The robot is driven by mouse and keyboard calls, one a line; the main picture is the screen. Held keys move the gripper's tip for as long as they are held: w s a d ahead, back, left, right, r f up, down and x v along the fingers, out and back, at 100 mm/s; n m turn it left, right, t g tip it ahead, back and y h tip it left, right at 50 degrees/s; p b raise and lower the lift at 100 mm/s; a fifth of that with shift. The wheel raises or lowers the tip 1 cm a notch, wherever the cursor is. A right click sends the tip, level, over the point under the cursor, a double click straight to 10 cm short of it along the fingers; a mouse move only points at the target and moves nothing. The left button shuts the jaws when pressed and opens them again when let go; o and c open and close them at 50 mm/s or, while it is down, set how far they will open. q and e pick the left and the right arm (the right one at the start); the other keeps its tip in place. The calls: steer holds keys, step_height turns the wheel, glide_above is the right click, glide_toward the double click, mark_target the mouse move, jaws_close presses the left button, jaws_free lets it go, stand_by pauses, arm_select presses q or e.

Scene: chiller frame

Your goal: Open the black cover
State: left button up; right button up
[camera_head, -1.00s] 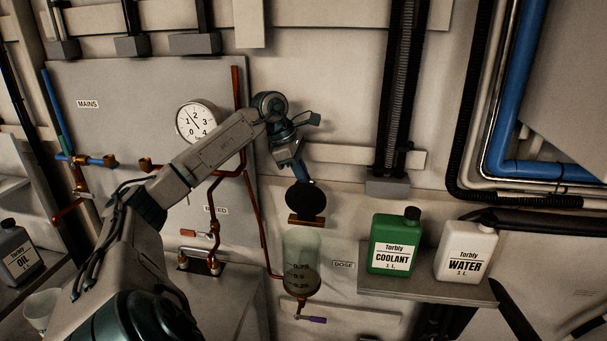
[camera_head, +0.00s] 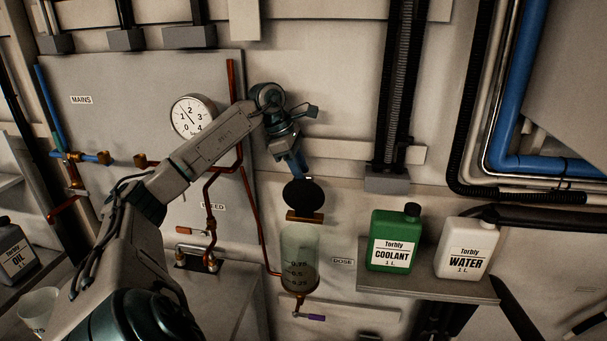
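The black cover (camera_head: 303,195) is a round dark disc. It stands upright, face toward me, above the brownish rim bar (camera_head: 305,217) of a clear dosing vessel (camera_head: 300,250) with level marks. My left gripper (camera_head: 298,166) reaches down from above, its tip at the upper edge of the cover. The fingertips are partly hidden by the cover, so I cannot tell whether they touch it or how far apart they are. My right gripper is not in view.
A green coolant jug (camera_head: 396,241) and a white water jug (camera_head: 466,249) stand on a shelf (camera_head: 430,284) right of the vessel. A round gauge (camera_head: 193,116) and copper pipes (camera_head: 209,195) are on the panel at left. A purple-handled valve (camera_head: 310,317) hangs below the vessel.

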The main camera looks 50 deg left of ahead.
arm_select(q)
steer(key=v, duration=0.9)
steer(key=shift+s+r, duration=0.2)
steer(key=shift+r, duration=0.1)
steer(key=shift+s, duration=0.15)
steer(key=shift+c, duration=0.2)
